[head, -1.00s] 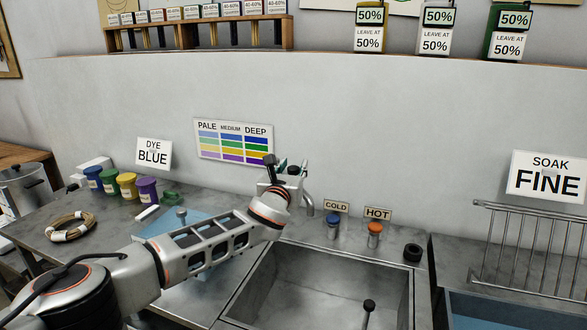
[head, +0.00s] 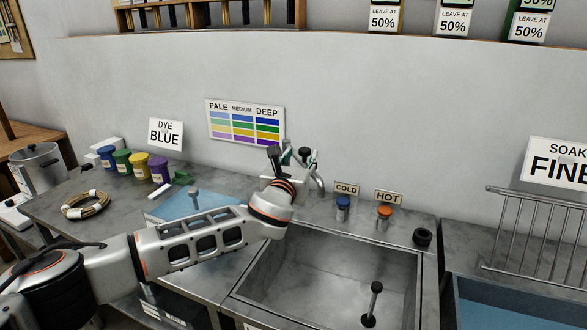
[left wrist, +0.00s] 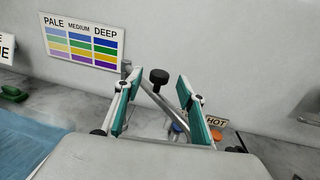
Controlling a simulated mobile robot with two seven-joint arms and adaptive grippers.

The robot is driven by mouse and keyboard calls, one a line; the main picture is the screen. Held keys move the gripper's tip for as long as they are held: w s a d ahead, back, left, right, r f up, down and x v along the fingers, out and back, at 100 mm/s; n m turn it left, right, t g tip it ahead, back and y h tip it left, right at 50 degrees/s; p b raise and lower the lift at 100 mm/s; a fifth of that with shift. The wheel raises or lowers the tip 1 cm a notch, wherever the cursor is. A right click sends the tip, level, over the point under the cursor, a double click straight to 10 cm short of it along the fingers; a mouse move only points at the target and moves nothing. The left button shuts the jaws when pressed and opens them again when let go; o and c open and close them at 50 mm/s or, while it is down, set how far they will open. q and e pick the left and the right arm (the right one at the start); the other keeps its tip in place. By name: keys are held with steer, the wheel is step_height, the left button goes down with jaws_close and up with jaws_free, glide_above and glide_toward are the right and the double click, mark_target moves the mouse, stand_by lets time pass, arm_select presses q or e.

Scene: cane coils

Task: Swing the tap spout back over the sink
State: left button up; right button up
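The grey metal tap spout (head: 320,186) shows in the head view just right of my left gripper (head: 290,155), by the wall behind the sink (head: 260,276). The gripper hides much of the tap. In the left wrist view, the fingers of my left gripper (left wrist: 158,103) are spread apart with teal pads facing each other. A grey bar of the tap (left wrist: 148,92) slants across the gap beyond them, with a black knob (left wrist: 158,77) above. I cannot tell whether a finger touches it. My right gripper is not in view.
Blue cold (head: 343,207) and orange hot (head: 384,217) knobs stand right of the tap. A black-topped post (head: 374,297) rises in the sink.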

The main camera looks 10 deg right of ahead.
arm_select(q)
steer(key=v, duration=0.6)
steer(key=shift+s+a, duration=0.25)
steer(key=shift+s, duration=0.05)
